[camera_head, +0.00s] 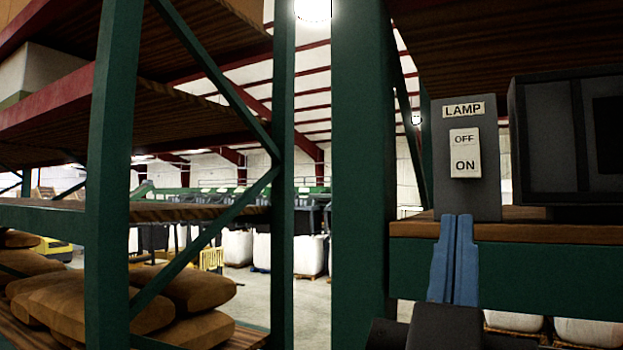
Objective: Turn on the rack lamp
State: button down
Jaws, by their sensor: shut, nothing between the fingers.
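The lamp switch (465,153) is a white rocker on a grey upright box (483,196) labelled LAMP. OFF is marked on its upper half and ON on its lower half. The box stands on a wooden rack shelf (545,233) at the right. My gripper (457,218) has blue fingers, shut together and pointing up, with nothing between them. The fingertips show just below the switch, in front of the lower part of the box. I cannot tell how far they are from the box. No rack lamp is clearly identifiable.
A dark cabinet or monitor (550,140) stands right of the box. A green rack post (358,170) rises to its left. Another rack (110,160) at left holds brown sacks (100,295). A green shelf beam (540,270) runs behind my gripper. White bulk bags (308,254) stand far behind.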

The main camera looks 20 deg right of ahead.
aim_at(465, 163)
jog(key=p+x, duration=0.2)
jog(key=x, duration=0.2)
jog(key=f+p+x, duration=0.1)
jog(key=p+x, duration=0.1)
jog(key=x, duration=0.2)
jog(key=d+p+x, duration=0.1)
jog(key=p+x, duration=0.2)
jog(key=x, duration=0.1)
jog(key=shift+w+f, duration=0.15)
jog(key=shift+w+d+f, duration=0.2)
jog(key=shift+w+d, duration=0.2)
jog(key=shift+d, duration=0.15)
jog(key=shift+f, duration=0.1)
